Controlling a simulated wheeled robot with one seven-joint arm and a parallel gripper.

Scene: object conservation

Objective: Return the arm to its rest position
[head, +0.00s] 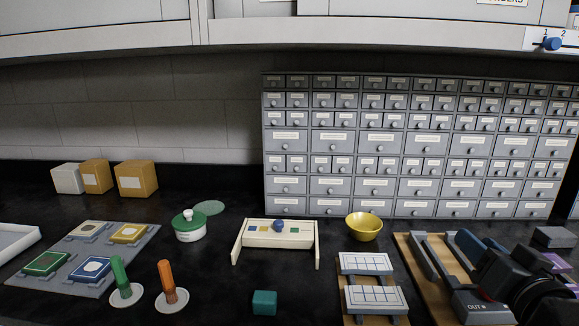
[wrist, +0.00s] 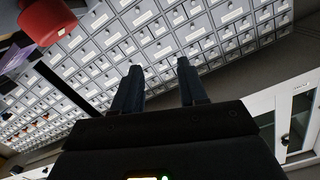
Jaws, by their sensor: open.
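My gripper (wrist: 159,72) shows in the wrist view with two dark blue fingers spread apart and nothing between them. The drawer cabinet (wrist: 150,35) lies tilted beyond the fingers. In the head view my gripper (head: 468,262) is at the lower right, above the wooden tray (head: 408,250), with black parts of my arm behind it. The fingers partly hide the tray and what lies on it. No object is seen in its grasp.
The grey drawer cabinet (head: 411,181) stands along the back wall. A yellow bowl (head: 364,227), white-and-wood rack (head: 277,241), teal cube (head: 264,302) and green-lidded pot (head: 189,230) stand on the dark counter. A red object (wrist: 45,22) is near the wrist view's upper left.

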